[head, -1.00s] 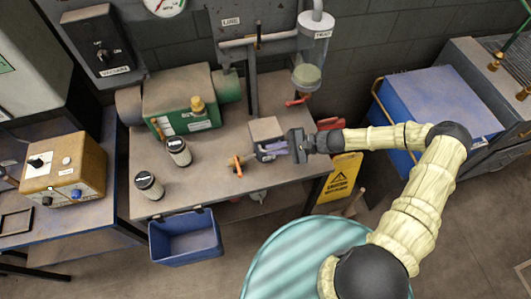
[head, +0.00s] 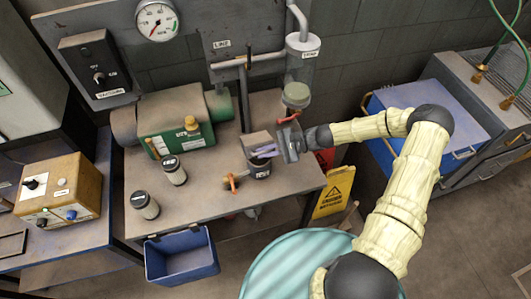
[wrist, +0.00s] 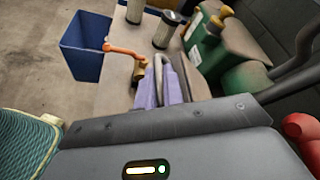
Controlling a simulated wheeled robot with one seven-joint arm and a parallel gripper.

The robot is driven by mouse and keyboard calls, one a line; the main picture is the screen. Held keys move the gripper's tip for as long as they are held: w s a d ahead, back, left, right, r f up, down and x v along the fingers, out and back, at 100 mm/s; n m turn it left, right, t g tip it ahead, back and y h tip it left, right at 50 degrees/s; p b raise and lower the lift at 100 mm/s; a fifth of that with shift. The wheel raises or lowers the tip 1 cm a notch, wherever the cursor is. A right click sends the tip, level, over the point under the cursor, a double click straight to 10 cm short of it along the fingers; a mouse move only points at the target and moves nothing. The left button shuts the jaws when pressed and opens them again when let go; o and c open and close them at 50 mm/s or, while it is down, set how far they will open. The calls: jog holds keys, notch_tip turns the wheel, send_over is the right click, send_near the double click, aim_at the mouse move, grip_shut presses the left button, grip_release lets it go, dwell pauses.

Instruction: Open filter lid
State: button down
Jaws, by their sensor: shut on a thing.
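The filter housing (head: 260,171) is a dark, labelled pot near the front right of the bench. Its grey, square lid (head: 257,139) appears tilted up above it, with the front part raised. My gripper (head: 263,153) reaches in from the right at the lid's front. Its lilac fingers also show in the wrist view (wrist: 163,88), closed around a grey curved handle (wrist: 166,74). An orange-handled valve (head: 231,180) sits at the left of the housing and also shows in the wrist view (wrist: 122,52). The housing's inside is mostly hidden by my fingers.
Two filter cartridges (head: 172,170) stand to the left on the bench (head: 205,190). A green pump (head: 178,135) is behind them. A clear trap with a red handle (head: 298,90) hangs behind the lid.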

jog(key=c, duration=1.8)
grip_release()
jog(key=shift+w, duration=0.1)
jog(key=shift+d, duration=0.15)
jog(key=b+v, duration=0.5)
jog(key=v, duration=1.2)
jog(key=shift+d+b, duration=0.2)
jog(key=shift+b, duration=0.15)
